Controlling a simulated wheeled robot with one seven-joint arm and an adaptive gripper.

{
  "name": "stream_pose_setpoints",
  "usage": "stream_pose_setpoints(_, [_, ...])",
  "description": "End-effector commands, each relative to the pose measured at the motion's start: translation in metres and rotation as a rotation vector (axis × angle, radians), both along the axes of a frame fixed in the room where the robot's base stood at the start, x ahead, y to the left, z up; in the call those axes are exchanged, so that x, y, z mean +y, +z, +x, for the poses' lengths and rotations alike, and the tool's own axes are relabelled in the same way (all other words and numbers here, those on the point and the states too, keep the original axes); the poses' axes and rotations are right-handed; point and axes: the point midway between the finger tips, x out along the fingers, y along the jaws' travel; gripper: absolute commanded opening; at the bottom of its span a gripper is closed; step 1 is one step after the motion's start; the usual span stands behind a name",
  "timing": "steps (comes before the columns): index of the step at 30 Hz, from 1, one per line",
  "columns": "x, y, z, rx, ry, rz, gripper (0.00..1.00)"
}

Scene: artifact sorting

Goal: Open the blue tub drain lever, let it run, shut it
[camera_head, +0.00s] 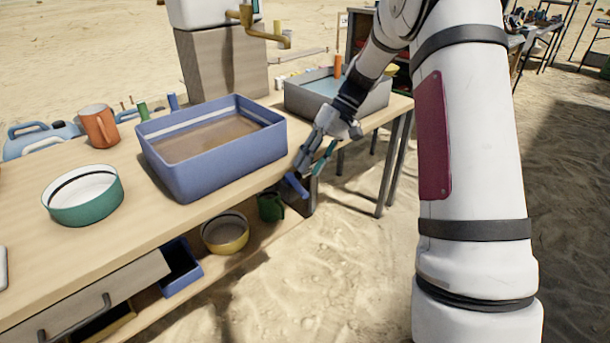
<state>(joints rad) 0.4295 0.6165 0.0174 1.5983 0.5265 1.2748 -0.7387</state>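The blue tub (228,165) stands on the wooden workbench, holding brownish, murky contents. A small blue lever-like piece (296,185) shows below the bench edge, to the right of the tub; I take it for the drain lever, but its joint to the tub is hidden. My gripper (309,169) points down beside the tub's right end, just above the blue piece. Its fingers look spread, with a gap between them. Whether a fingertip touches the blue piece cannot be told.
A grey basin with bluish water (325,85) stands behind my gripper. A green-rimmed bowl (83,195) and an orange mug (99,126) are left of the tub. A yellow bowl (226,232) and a dark green container (270,206) sit on the lower shelf. Sand in front is clear.

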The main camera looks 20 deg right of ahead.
Motion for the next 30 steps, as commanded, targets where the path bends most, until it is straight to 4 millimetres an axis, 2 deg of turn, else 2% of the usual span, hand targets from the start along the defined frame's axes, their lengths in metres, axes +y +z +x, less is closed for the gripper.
stream_pose_setpoints(6, [-0.026, 0.037, 0.002, -0.003, -0.002, -0.002, 0.35])
stream_pose_setpoints(12, [-0.039, 0.057, 0.003, -0.002, -0.001, -0.001, 0.35])
stream_pose_setpoints(17, [-0.042, 0.063, 0.003, 0.001, 0.001, 0.0, 0.35])
stream_pose_setpoints(30, [-0.042, 0.063, 0.003, 0.001, 0.001, 0.0, 0.35])
